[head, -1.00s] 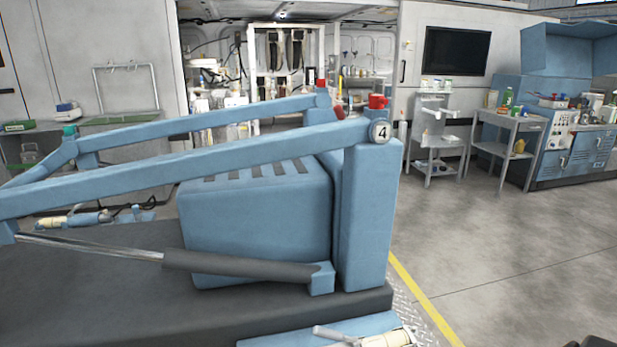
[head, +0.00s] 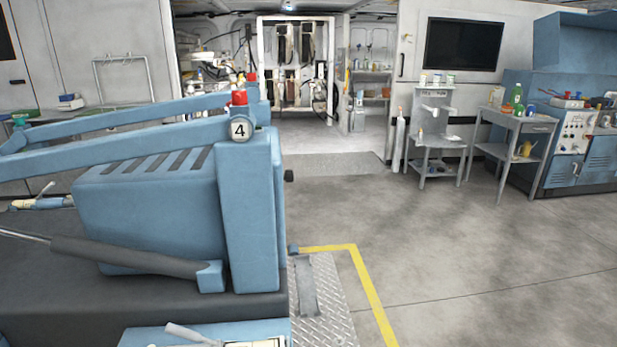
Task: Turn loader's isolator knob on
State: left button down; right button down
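The blue loader (head: 150,215) stands at the left, with its lift arms reaching to the left edge and a round "4" plate (head: 240,129) on its near post. A small dark knob (head: 289,175) sticks out from the loader's right-hand end. It may be the isolator knob, but its face and setting are hidden from this angle. Red items (head: 239,97) show at the top of the loader behind the near arm.
A tread plate (head: 319,300) and yellow floor line (head: 372,295) border the loader's right end. Open grey floor (head: 450,250) lies to the right. Grey stands (head: 436,140) and a blue workbench (head: 570,150) stand along the back right.

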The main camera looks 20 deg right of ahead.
aim_at(288, 175)
jog(key=l, duration=0.8)
jog(key=i+l+z, duration=0.1)
jog(key=l, duration=0.7)
jog(key=k+j+u, duration=0.25)
jog(key=k, duration=0.4)
jog(key=u, duration=0.4)
jog(key=l+u, duration=0.1)
jog(key=u, duration=0.7)
jog(key=l+u, duration=0.15)
jog(key=u, duration=0.25)
jog(key=l+u, duration=0.2)
jog(key=l, duration=3.85)
